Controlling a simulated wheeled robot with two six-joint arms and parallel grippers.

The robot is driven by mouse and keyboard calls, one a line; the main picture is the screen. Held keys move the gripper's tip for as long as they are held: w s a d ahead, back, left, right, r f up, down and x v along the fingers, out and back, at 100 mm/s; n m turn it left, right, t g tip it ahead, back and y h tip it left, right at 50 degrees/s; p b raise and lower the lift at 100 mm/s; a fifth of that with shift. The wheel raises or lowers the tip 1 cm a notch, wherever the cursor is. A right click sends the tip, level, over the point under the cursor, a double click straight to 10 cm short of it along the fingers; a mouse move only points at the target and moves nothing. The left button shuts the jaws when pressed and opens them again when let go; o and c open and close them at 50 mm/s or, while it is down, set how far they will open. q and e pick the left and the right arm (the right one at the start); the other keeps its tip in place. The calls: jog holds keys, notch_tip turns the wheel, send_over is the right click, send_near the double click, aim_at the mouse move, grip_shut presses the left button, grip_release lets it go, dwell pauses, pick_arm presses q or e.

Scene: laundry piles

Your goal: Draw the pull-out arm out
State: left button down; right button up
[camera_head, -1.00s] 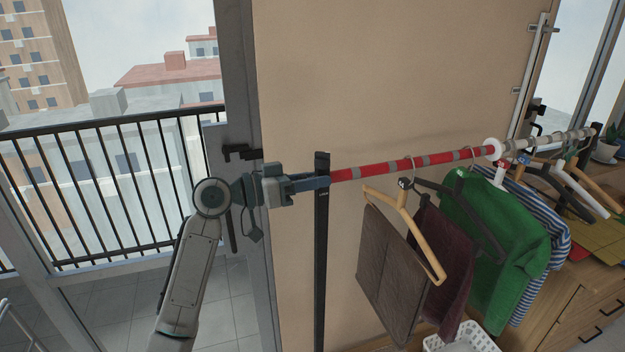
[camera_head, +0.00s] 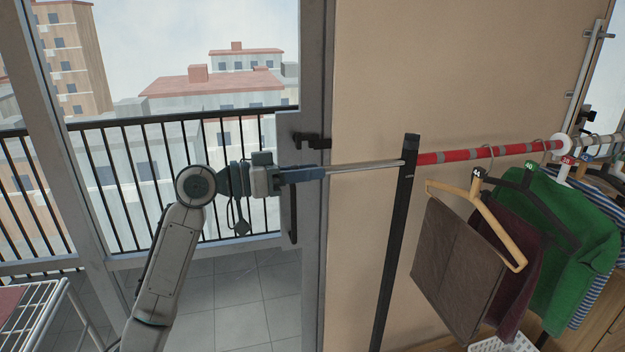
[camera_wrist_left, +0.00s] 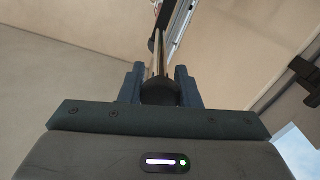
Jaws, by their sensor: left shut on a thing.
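The pull-out arm (camera_head: 362,166) is a thin silver rod. It sticks out to the left from the end of the red-and-grey rail (camera_head: 480,153), at the top of a black upright post (camera_head: 396,235). My left gripper (camera_head: 318,173) is shut on the rod's free left end. In the left wrist view the jaws (camera_wrist_left: 160,88) close around a dark round end piece (camera_wrist_left: 160,92), with the rod running away from it. The rod's far end is hidden behind the post and inside the rail. My right gripper is not in view.
Hangers with brown trousers (camera_head: 455,262), a dark red garment (camera_head: 513,275) and a green sweater (camera_head: 568,240) hang from the rail. A balcony door frame (camera_head: 315,90) with a black handle stands behind my gripper. A white wire rack (camera_head: 45,310) is at lower left.

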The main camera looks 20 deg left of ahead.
pick_arm(q)
jog(key=shift+s+a, duration=0.2)
jog(key=shift+a, duration=0.15)
jog(key=c, duration=1.3)
grip_release()
jog(key=shift+o, duration=1.2)
jog(key=shift+a, duration=0.1)
jog(key=shift+s+a, duration=0.1)
jog(key=shift+s+a+f+b, duration=0.1)
jog(key=shift+a+b, duration=0.1)
jog(key=shift+b, duration=0.3)
jog(key=b+v, duration=0.5)
jog(key=v, duration=0.5)
jog(key=shift+s+b, duration=0.2)
jog(key=shift+b, duration=0.2)
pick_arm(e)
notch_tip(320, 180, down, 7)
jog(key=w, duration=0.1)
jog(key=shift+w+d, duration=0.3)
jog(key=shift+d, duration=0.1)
pick_arm(q)
jog(key=shift+a, duration=0.15)
